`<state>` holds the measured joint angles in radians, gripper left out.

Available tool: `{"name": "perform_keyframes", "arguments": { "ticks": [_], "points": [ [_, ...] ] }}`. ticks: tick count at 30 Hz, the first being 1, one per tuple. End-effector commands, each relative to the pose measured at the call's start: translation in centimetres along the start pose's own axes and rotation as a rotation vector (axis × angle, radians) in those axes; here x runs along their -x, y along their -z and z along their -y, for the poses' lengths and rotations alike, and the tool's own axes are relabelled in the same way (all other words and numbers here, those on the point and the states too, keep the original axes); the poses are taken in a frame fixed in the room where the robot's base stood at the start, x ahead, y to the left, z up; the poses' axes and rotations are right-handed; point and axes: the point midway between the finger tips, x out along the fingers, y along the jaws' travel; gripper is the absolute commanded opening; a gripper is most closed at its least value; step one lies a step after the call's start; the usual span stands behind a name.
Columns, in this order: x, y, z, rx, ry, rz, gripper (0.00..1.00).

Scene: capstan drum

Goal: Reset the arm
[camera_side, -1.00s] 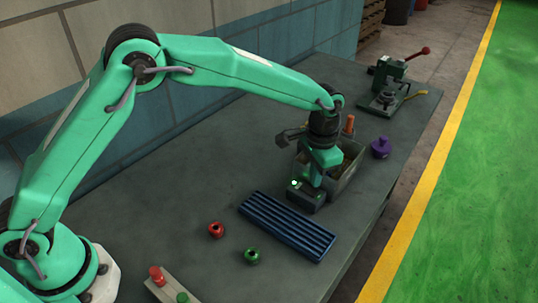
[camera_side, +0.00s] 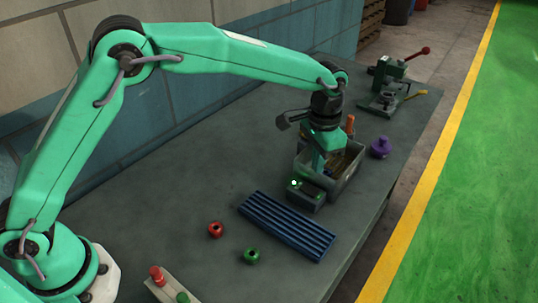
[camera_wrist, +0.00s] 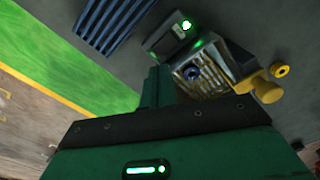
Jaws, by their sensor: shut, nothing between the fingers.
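My gripper (camera_side: 319,164) hangs from the arm above the grey bin and just behind the small dark box (camera_side: 304,195) with a lit green light. Its fingers are shut and empty, and they look clear of the box. In the wrist view the closed gripper (camera_wrist: 157,80) points toward the dark box (camera_wrist: 168,38) and the bin's edge. My arm partly hides the bin's inside in the side view.
A blue ribbed rack (camera_side: 287,226) lies in front of the box. A red piece (camera_side: 215,230) and a green piece (camera_side: 252,256) stand nearby. The grey bin (camera_side: 347,181), a purple knob (camera_side: 380,148) and a red-levered press (camera_side: 391,78) are behind.

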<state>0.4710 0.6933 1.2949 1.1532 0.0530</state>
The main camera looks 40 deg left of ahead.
Motion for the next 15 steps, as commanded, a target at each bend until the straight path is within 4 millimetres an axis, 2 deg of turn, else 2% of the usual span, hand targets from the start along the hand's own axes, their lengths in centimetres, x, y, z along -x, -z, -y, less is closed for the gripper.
{"name": "perform_keyframes", "arguments": {
  "ticks": [8, 15],
  "points": [
    [0.3, -0.1, 0.2, 0.003, 0.0, -0.003, 0.0],
    [2.7, -1.6, 1.6, 0.034, 0.002, -0.033, 0.0]
  ]
}}
